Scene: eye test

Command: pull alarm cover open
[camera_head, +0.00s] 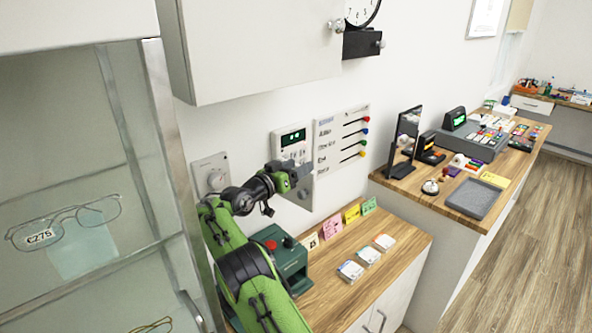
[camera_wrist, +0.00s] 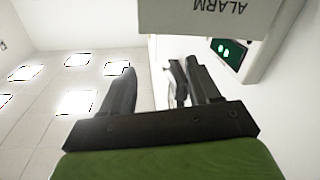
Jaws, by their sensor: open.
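The alarm cover is a pale plate marked ALARM, upside down at the top of the wrist view (camera_wrist: 205,16). In the head view a grey plate (camera_head: 304,193), likely this cover, shows below the wall keypad (camera_head: 291,138) with a green display. The plate seems to stand out from the keypad, but I cannot tell its exact angle. My gripper (camera_head: 297,171) is open, right by the plate and just below the keypad. In the wrist view its two dark fingers (camera_wrist: 158,75) are apart, and the plate is not seen between them. Contact is unclear.
A green box with a red button (camera_head: 287,258) stands on the wooden counter (camera_head: 345,295) below. A glass cabinet (camera_head: 80,150) is close at left.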

